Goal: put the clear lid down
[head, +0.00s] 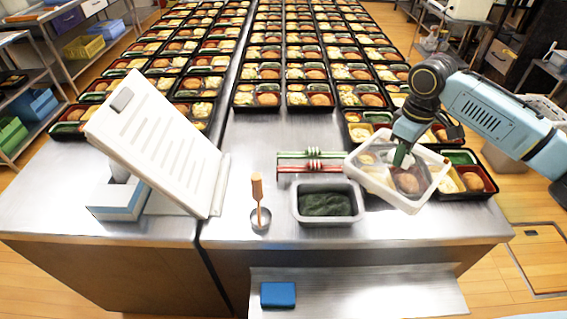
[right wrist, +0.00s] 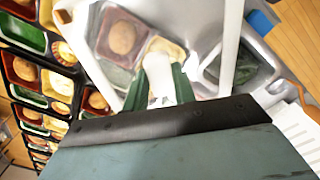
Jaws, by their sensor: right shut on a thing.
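The clear lid (head: 381,188) has a pale rim and hangs tilted at the right of the near counter. My right gripper (head: 402,156) comes in from the right and is shut on it. In the right wrist view the green fingers (right wrist: 166,84) meet at the lid (right wrist: 231,48), and food shows through it. In the head view the lid covers part of a bento tray (head: 482,184) at the counter's right. I cannot tell whether the lid touches anything below. My left gripper is not in view.
A grey container (head: 296,207) of dark green food stands left of the lid, near a red and green rack (head: 313,165). A wooden-handled tool (head: 257,188) stands in a small cup. A white stand (head: 150,140) is at left. Bento rows fill the back. Bare counter (head: 262,135) lies mid-table.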

